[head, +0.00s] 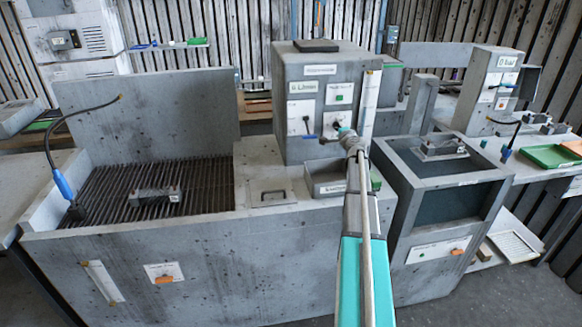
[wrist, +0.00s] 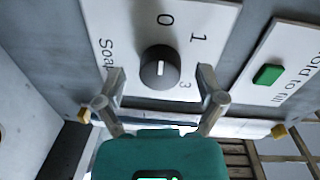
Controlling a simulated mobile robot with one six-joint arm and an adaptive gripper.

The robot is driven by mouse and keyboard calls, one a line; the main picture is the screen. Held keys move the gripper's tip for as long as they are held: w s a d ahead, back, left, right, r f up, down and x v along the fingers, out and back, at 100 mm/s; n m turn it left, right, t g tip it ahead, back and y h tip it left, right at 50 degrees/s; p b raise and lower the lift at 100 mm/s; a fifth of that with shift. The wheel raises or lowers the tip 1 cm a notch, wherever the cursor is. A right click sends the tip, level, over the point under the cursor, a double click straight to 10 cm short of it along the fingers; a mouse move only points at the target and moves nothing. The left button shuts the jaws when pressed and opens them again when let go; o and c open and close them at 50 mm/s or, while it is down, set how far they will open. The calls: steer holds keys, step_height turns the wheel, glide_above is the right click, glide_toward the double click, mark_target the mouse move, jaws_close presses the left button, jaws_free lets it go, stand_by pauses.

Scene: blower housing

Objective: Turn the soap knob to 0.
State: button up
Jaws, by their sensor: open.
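The soap knob (wrist: 160,67) is a dark round knob with a short white line on its face. It sits on a white plate (wrist: 125,25) marked "Soap", 0, 1 and 3. The line runs nearly upright in the wrist view, roughly in line with the 0 (wrist: 165,19); which end is the pointer is not clear. My gripper (wrist: 160,80) is open, with one fingertip on each side of the knob, apparently not touching it. In the head view my gripper (head: 340,130) is in front of the soap plate (head: 329,116) and covers most of the knob.
A plate with a green button (wrist: 268,74) lies right of the soap plate in the wrist view.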

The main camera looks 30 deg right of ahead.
steer(key=s+a+m, duration=0.4)
steer(key=s+m, duration=1)
steer(key=m, duration=0.3)
steer(key=w+a+f+n+g+y, duration=0.1)
steer(key=a+n+y, duration=0.3)
steer(key=a+n, duration=0.4)
steer(key=w+a+f+n+g+y, duration=0.2)
steer(key=a+n, duration=0.6)
steer(key=a, duration=0.9)
steer(key=shift+w+a+f+y, duration=0.3)
steer(key=shift+w+f+y, duration=1.05)
steer(key=shift+y, duration=0.45)
